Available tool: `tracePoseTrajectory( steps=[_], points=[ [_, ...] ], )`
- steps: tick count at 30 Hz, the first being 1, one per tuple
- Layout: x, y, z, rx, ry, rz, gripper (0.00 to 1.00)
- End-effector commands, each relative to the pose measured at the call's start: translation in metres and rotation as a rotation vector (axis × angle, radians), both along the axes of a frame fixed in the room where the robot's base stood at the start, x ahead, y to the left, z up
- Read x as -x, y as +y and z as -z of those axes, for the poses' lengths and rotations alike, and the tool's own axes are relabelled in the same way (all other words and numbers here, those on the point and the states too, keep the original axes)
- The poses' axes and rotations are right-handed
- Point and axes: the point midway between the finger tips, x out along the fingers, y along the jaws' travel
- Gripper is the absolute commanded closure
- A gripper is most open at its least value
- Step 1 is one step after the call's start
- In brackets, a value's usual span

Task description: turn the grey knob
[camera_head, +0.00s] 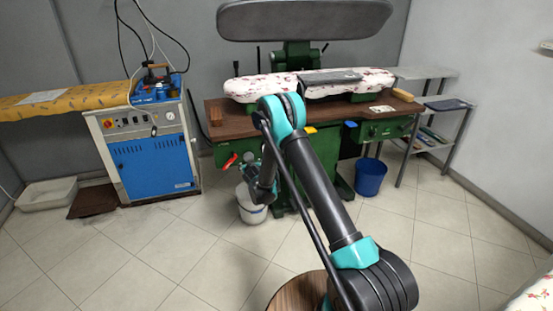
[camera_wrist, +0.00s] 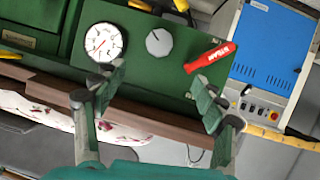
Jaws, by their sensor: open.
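The grey knob (camera_wrist: 159,42) is a round dial on the green front panel (camera_wrist: 170,75) of the pressing machine, seen in the wrist view. It sits between a white round gauge (camera_wrist: 104,40) and a red handle (camera_wrist: 207,57). My gripper (camera_wrist: 158,88) is open and empty, its two fingers spread wide in front of the panel. The knob appears above the gap between the fingertips, not between them. In the head view my gripper (camera_head: 252,163) is at the left part of the green front, and I cannot make out the knob there.
The red handle also shows in the head view (camera_head: 229,161), close to my gripper. A brown tabletop (camera_head: 225,118) lies above the panel. A white bucket (camera_head: 251,208) stands below, and a blue bucket (camera_head: 370,176) to the right. A blue-fronted machine (camera_head: 153,165) stands left.

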Motion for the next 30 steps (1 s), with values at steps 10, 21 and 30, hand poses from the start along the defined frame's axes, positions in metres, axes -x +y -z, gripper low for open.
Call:
tracePoseTrajectory(
  steps=[10, 21, 30],
  points=[
    [0.007, -0.027, -0.028, 0.009, 0.037, 0.032, 0.29],
    [0.028, -0.072, -0.069, 0.024, 0.11, 0.085, 0.29],
    [0.053, -0.108, -0.099, 0.033, 0.173, 0.123, 0.29]
  ],
)
